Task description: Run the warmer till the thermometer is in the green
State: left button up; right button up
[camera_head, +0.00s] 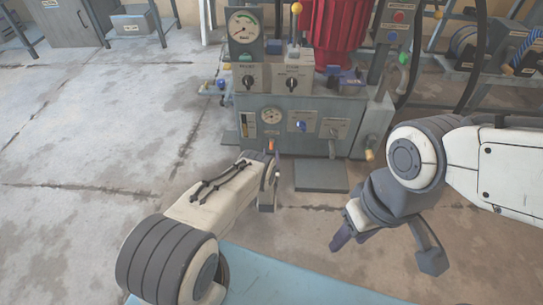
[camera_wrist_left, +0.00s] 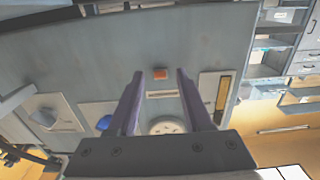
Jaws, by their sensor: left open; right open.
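The grey machine panel (camera_head: 315,105) carries an orange button or switch (camera_head: 271,146), which also shows between my left fingertips in the left wrist view (camera_wrist_left: 160,73). A small round gauge (camera_head: 271,116) sits above it; it shows upside down in the left wrist view (camera_wrist_left: 168,126). A larger round dial (camera_head: 243,26) stands on top; I cannot tell which is the thermometer or read its needle. My left gripper (camera_head: 270,170) is open and empty in front of the orange button; contact cannot be told. My right gripper (camera_head: 388,248) is open and empty, away from the panel.
Two black knobs (camera_head: 292,84) sit on the upper panel, with a blue knob (camera_head: 301,125) and a grey lever (camera_head: 333,132) lower down. A red ribbed vessel (camera_head: 340,30) stands behind. The concrete floor (camera_head: 90,150) at left is clear.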

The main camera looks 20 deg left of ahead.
aim_at(272, 144)
pick_arm(q)
jog(key=shift+x, duration=0.9)
grip_shut()
jog(key=shift+r+p, duration=0.3)
jog(key=shift+p, duration=0.05)
notch_tip(272, 144, up, 2)
jog(key=g+p, duration=0.2)
jog(key=p, duration=0.1)
jog(key=g+h+p, duration=0.1)
jog(key=g+p, duration=0.1)
jog(key=p, duration=0.1)
jog(key=shift+s+r+g, duration=0.1)
jog(key=shift+r+g, duration=0.05)
jog(key=shift+g, duration=0.15)
jog(key=shift+r+g+h+p, duration=0.35)
jog(key=shift+g+h+p, duration=0.25)
jog(key=shift+g, duration=0.5)
jog(key=shift+w+r+g+h, duration=0.1)
jog(key=shift+r+g+h, duration=0.1)
jog(key=shift+g, duration=0.55)
jog(key=shift+w+r+g+h, duration=0.1)
jog(key=shift+w+r+g, duration=0.1)
jog(key=shift+g, duration=0.55)
grip_release()
